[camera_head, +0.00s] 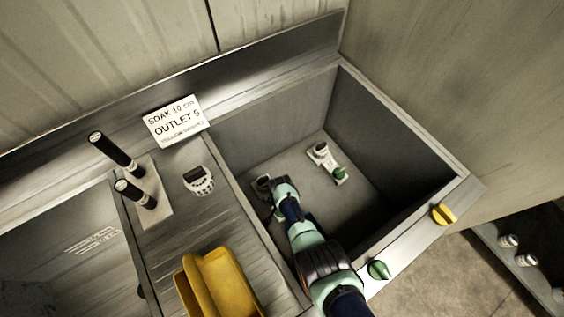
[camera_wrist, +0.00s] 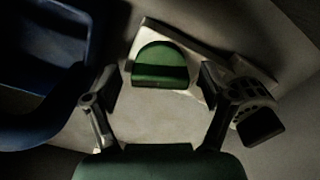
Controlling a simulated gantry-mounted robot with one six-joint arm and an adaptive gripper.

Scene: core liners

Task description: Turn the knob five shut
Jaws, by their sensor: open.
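My gripper (camera_head: 264,190) reaches down into the deep steel basin, near its left wall. In the wrist view my gripper (camera_wrist: 160,98) is open, its two fingers on either side of a rounded green knob (camera_wrist: 161,65) on a pale plate, with visible space between knob and fingers. In the head view a white fitting with a green knob (camera_head: 340,173) stands on the basin floor, right of and apart from my gripper. The place beneath my gripper is mostly hidden there. No number five shows on any knob.
A sign (camera_head: 174,121) reads "SOAK 10 cm OUTLET 5". The basin's front rim carries another green knob (camera_head: 378,270) and a yellow knob (camera_head: 443,214). A yellow holder (camera_head: 217,284), a white timer-like device (camera_head: 198,180) and two black handles (camera_head: 117,149) stand left.

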